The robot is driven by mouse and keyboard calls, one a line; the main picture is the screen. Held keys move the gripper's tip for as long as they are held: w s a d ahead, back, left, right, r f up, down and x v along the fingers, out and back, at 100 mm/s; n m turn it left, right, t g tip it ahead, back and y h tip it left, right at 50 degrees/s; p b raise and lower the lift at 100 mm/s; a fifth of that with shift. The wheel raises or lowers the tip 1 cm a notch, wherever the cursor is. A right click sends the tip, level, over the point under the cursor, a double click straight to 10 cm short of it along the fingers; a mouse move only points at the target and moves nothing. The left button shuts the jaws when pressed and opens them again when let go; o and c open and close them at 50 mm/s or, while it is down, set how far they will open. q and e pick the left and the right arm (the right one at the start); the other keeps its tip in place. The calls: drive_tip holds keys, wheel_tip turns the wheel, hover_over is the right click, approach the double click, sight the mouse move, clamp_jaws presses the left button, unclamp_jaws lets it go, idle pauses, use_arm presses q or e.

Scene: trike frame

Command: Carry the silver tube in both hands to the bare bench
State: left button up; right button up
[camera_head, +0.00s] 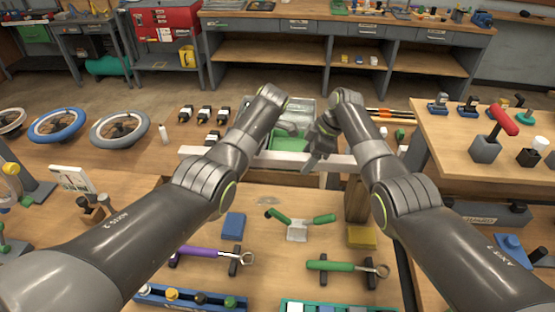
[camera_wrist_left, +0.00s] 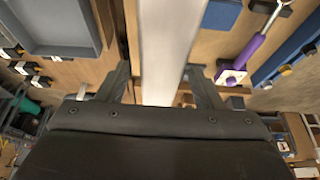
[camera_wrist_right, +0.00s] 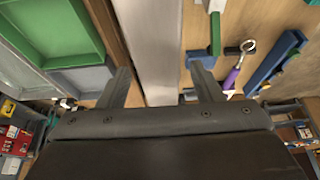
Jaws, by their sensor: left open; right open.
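The silver tube (camera_head: 275,161) is a long, pale, straight bar lying crosswise past the near bench's tools in the head view. My right gripper (camera_head: 318,152) points down at its right part. In the right wrist view the tube (camera_wrist_right: 150,40) runs between the open fingers of that gripper (camera_wrist_right: 160,78). My left gripper is hidden behind its arm in the head view. In the left wrist view its open fingers (camera_wrist_left: 160,78) stand on either side of the tube (camera_wrist_left: 168,40). I cannot tell whether any finger touches it. No bench top in view is clearly bare.
The near bench carries a purple-handled tool (camera_head: 205,252), a green-handled tool (camera_head: 330,265) and blue and yellow blocks. Green and grey trays (camera_head: 290,140) lie beyond the tube. Wheels (camera_head: 120,129) lie at left. A bench (camera_head: 450,150) with a red-handled clamp stands at right.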

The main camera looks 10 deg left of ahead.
use_arm(q)
drive_tip(key=shift+f, duration=0.15)
use_arm(e)
drive_tip(key=shift+f, duration=0.2)
use_arm(q)
clamp_jaws()
use_arm(e)
clamp_jaws()
drive_tip(key=shift+r, duration=0.1)
